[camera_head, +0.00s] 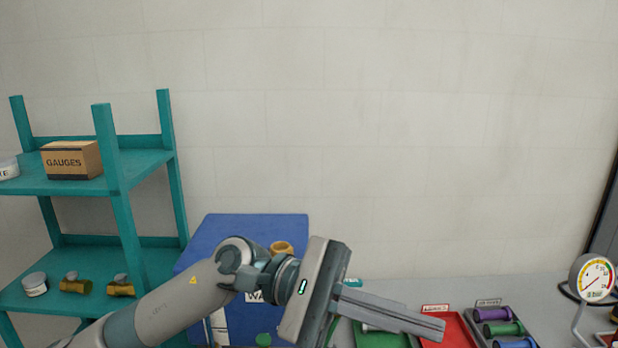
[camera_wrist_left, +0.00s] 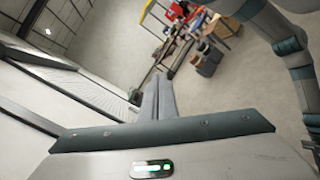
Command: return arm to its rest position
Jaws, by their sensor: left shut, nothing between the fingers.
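My left arm comes in from the lower left of the head view and reaches across toward the middle. My left gripper (camera_head: 441,328) has its long grey fingers together, pointing right over the trays, with nothing between them. In the left wrist view the shut fingers (camera_wrist_left: 158,84) point away from the camera across the open floor. A link of my own arm shows at the right of that view. My right gripper is in neither view.
A teal shelf (camera_head: 122,215) with a GAUGES box (camera_head: 71,160) stands left. A blue board (camera_head: 230,230) is behind my arm. A green tray (camera_head: 380,338), a red tray (camera_head: 455,333) and a pressure gauge (camera_head: 597,278) are right. The air above is clear.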

